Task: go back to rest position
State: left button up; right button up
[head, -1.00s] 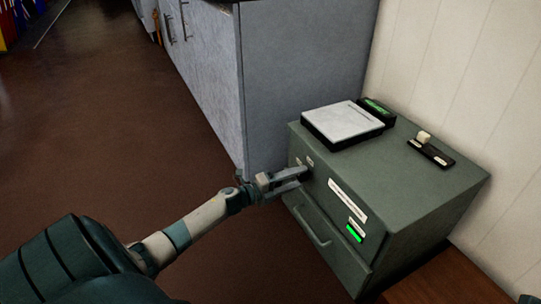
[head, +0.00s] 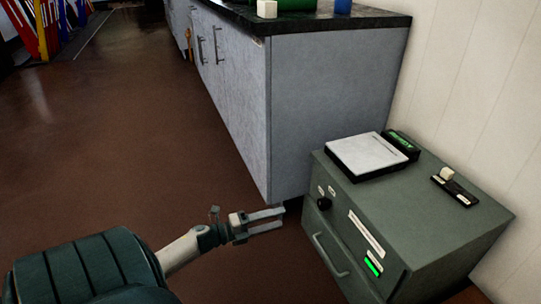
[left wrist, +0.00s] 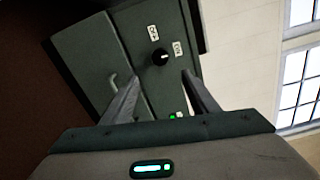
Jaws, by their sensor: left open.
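My left gripper (head: 266,222) is open and empty in the head view, to the left of the green-grey cabinet (head: 440,235) and apart from it. The left wrist view shows its two fingers (left wrist: 160,98) spread, with the cabinet front beyond them. A round black knob (head: 324,203) sits on the upper front of the cabinet between small white labels. The knob also shows in the left wrist view (left wrist: 160,57), clear of the fingers. A green light (head: 373,267) glows on the cabinet front. My right gripper is out of view.
On the cabinet top are a scale-like device with a white plate (head: 366,153) and a black switch block (head: 455,190) with a pale lever. A grey cupboard (head: 330,110) with a dark countertop stands behind. Open brown floor (head: 110,150) lies to the left.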

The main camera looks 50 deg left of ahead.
pick_arm(q)
jog(key=shift+s+a, duration=0.2)
jog(key=shift+s, duration=0.35)
